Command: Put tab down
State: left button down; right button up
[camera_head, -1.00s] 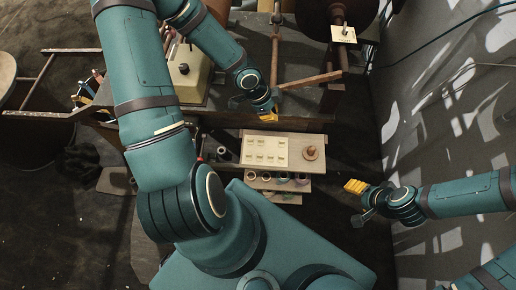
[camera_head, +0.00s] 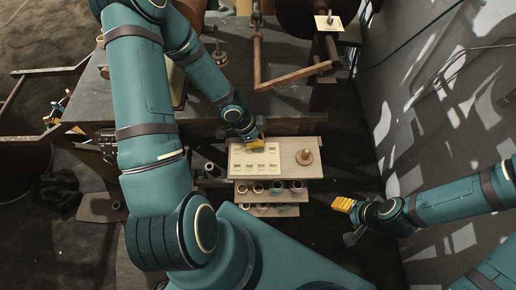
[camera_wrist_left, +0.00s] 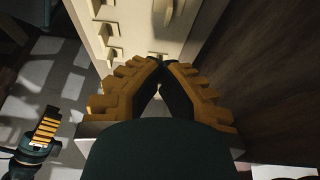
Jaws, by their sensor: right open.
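The cream board (camera_head: 262,171) with several small raised tabs lies on a light wooden top in the head view. My left gripper (camera_head: 257,145) is at the board's far edge. In the left wrist view, its yellow fingers (camera_wrist_left: 160,64) come together at the tips over the cream board (camera_wrist_left: 140,30). A small pale tab (camera_wrist_left: 157,56) shows at the tips and appears pinched between them; its contact with the board cannot be told. Other tabs (camera_wrist_left: 113,54) stand along the board's left side. My right gripper (camera_head: 343,204) is open and empty, off to the right.
A round wooden piece with a knob (camera_head: 304,157) stands right of the board. Small round rolls (camera_head: 276,187) sit on the shelf below. A dark workbench (camera_head: 285,104) with a wooden crank (camera_head: 290,75) lies beyond. A grey wall bounds the right side.

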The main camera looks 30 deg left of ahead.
aim_at(261, 150)
pick_arm(q)
jog(key=shift+f+b, duration=1.7)
jog(key=shift+f, duration=0.45)
pick_arm(e)
jog(key=shift+w+f, duration=0.15)
jog(key=shift+f, duration=0.7)
jog(key=shift+w+f, duration=0.1)
jog(key=shift+f, duration=0.75)
pick_arm(q)
jog(key=c, duration=1.7)
grip_release()
jog(key=shift+f, duration=0.2)
pick_arm(e)
jog(key=shift+f, duration=0.2)
pick_arm(q)
jog(key=shift+o, duration=1.4)
jog(key=shift+r, duration=0.2)
pick_arm(e)
jog(key=shift+r, duration=0.2)
